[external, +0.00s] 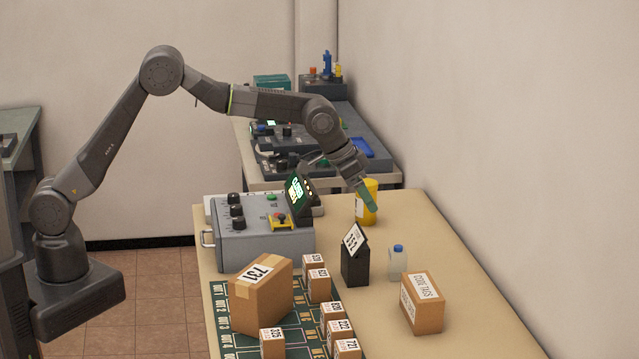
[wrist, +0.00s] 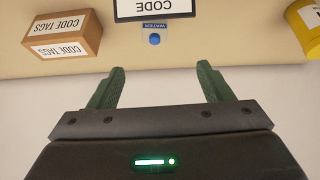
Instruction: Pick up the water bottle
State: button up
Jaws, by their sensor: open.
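The water bottle (external: 397,265) is small and clear with a blue cap, and stands upright on the tan table in the external view. In the wrist view it appears near the top, with its blue cap (wrist: 154,39) and a blue "WATER" label, beyond the fingertips and between their lines. My gripper (external: 372,207) is behind and above the bottle in the external view, beside the yellow container. Its two green fingers (wrist: 160,69) are spread apart with nothing between them in the wrist view.
A black sign stand (external: 355,268) is close left of the bottle. A "CODE TAGS" box (external: 422,305) is in front and to its right. The yellow container (external: 370,188) is behind. A grey control box (external: 260,240) and several numbered boxes stand left. The wall (external: 520,180) runs along the right.

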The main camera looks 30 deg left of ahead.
jog(key=b, duration=0.1)
send_near(398, 246)
jog(key=shift+t, duration=0.4)
jog(key=f, duration=0.2)
jog(key=d+f+p, duration=0.1)
jog(key=f, duration=0.1)
jog(key=d+f, duration=0.1)
jog(key=f, duration=0.1)
jog(key=shift+w+d+f, duration=0.15)
jog(key=shift+w+f, duration=0.2)
jog(key=shift+w, duration=0.05)
jog(key=shift+w+d+f+p, duration=0.4)
jog(key=shift+w+f+p, duration=0.15)
jog(key=shift+f+p, duration=0.05)
jog(key=shift+w+d+f+p, duration=0.4)
jog(key=shift+w+f+p, duration=0.15)
jog(key=shift+w+f, duration=0.05)
jog(key=shift+x, duration=0.9)
jog(key=shift+c, duration=0.2)
jog(key=c, duration=1.1)
